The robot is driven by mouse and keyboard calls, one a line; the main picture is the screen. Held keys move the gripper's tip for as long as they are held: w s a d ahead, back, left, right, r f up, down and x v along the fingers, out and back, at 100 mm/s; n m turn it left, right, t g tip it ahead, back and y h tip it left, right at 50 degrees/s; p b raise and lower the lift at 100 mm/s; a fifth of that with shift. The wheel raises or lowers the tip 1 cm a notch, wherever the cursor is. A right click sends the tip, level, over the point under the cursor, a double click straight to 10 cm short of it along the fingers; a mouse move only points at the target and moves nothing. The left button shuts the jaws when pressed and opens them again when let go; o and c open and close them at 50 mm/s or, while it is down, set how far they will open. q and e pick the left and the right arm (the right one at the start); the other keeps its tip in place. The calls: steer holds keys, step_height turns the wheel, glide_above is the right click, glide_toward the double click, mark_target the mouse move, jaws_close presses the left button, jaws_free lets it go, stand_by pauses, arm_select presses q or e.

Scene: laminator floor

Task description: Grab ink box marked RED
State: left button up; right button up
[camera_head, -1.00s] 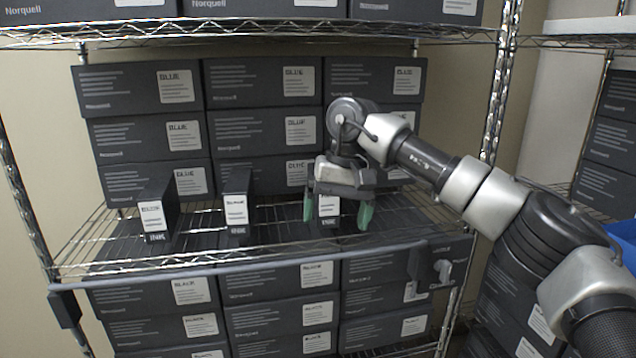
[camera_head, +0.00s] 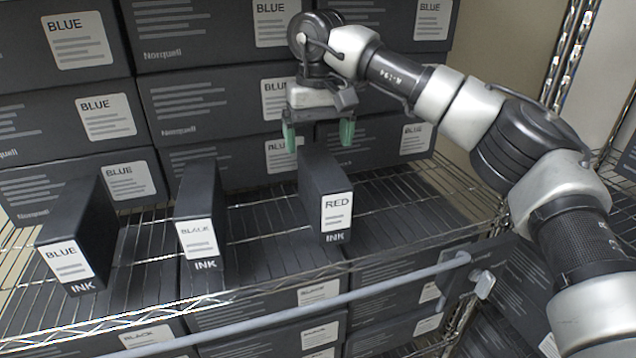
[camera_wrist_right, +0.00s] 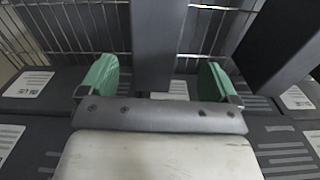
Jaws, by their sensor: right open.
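The ink box marked RED (camera_head: 325,195) stands upright on the wire shelf, the rightmost of three small dark boxes, its white label facing me. My right gripper (camera_head: 318,136) is open and empty, pointing down above the rear end of this box. Its green fingers are spread to the left and right of the box's line. In the right wrist view, the dark box (camera_wrist_right: 156,42) rises between the open fingers (camera_wrist_right: 156,80), with space on both sides. Its label is hidden there. My left gripper is not in view.
A box marked BLACK (camera_head: 198,225) and one marked BLUE (camera_head: 75,240) stand to the left on the same wire shelf (camera_head: 400,205). Large BLUE cartons (camera_head: 190,90) are stacked behind. A grey bar (camera_head: 330,302) runs along the front. The shelf right of the RED box is clear.

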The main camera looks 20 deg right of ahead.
mark_target(323, 163)
steer(key=shift+s+d+f, duration=0.1)
steer(key=shift+s+f, duration=0.1)
steer(key=shift+f, duration=1.05)
steer(key=shift+w+f+p, duration=0.1)
steer(key=shift+f+p, duration=0.3)
steer(key=shift+f, duration=0.2)
steer(key=f, duration=0.1)
steer(key=f+p, duration=0.1)
steer(key=f, duration=0.1)
steer(key=f+p, duration=0.1)
steer(key=shift+d+f, duration=0.15)
steer(key=shift+d, duration=0.15)
steer(key=shift+f, duration=0.25)
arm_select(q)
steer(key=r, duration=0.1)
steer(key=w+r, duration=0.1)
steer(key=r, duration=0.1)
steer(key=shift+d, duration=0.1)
arm_select(e)
steer(key=shift+a, duration=0.1)
steer(key=shift+c, duration=0.7)
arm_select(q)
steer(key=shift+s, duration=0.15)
arm_select(e)
steer(key=c, duration=1.2)
